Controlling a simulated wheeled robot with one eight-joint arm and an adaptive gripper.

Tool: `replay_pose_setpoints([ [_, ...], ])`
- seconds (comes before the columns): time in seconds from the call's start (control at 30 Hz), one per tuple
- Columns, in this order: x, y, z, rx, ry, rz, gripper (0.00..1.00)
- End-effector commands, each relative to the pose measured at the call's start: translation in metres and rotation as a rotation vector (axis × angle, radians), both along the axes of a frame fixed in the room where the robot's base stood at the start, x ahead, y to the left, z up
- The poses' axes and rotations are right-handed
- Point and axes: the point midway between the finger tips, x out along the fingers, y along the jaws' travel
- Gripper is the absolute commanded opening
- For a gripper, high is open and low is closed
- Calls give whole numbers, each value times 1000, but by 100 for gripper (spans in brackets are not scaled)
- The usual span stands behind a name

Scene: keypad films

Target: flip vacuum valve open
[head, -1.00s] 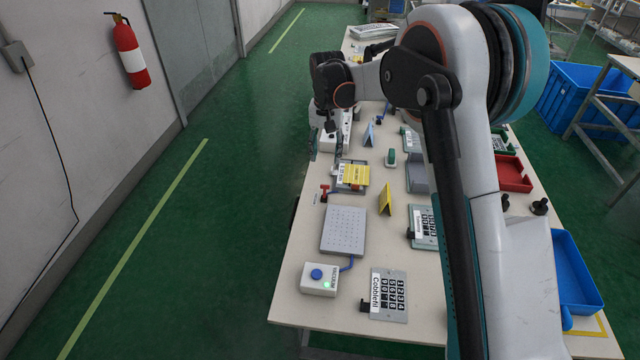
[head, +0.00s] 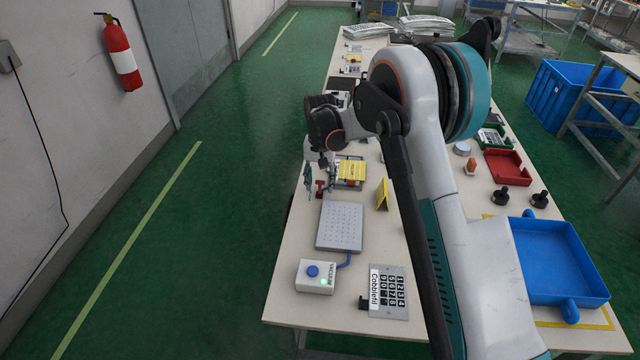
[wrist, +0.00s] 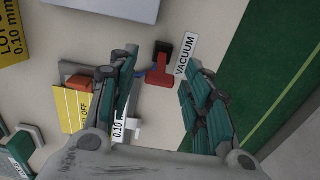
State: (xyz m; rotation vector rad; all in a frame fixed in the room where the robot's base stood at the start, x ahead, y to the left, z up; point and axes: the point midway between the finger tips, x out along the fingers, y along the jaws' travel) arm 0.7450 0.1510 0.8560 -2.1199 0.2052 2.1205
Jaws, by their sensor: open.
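The vacuum valve (wrist: 158,72) has a red T-shaped handle and lies on the pale table beside a white VACUUM label (wrist: 187,54). In the head view the red valve (head: 320,187) is at the table's left edge, just behind the grey perforated plate (head: 340,226). My gripper (wrist: 161,64) is open, with its two green-padded fingers on either side of the red handle in the wrist view. Whether they touch it or hover above cannot be told. In the head view my gripper (head: 312,184) is beside the valve, partly overlapping it.
A yellow-labelled stack (head: 351,171) and a yellow tent sign (head: 382,194) stand close to the valve. A white box with a blue button and green light (head: 318,277) and a keypad film (head: 388,291) are nearer. Green floor is free left of the table.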

Motion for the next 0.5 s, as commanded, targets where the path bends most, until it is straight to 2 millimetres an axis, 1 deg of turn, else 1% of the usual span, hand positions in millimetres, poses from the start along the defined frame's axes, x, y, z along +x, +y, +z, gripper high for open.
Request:
replay_pose_setpoints([
  [0.1,0,0,-3,0,0,0,45],
  [0.3,0,0,-3,0,0,0,45],
  [0.33,0,0,-3,0,0,0,43],
  [0.37,0,0,-3,0,0,0,36],
  [0.4,0,0,-3,0,0,0,27],
  [0.47,0,0,-3,0,0,0,13],
  [0.5,0,0,-3,0,0,0,4],
])
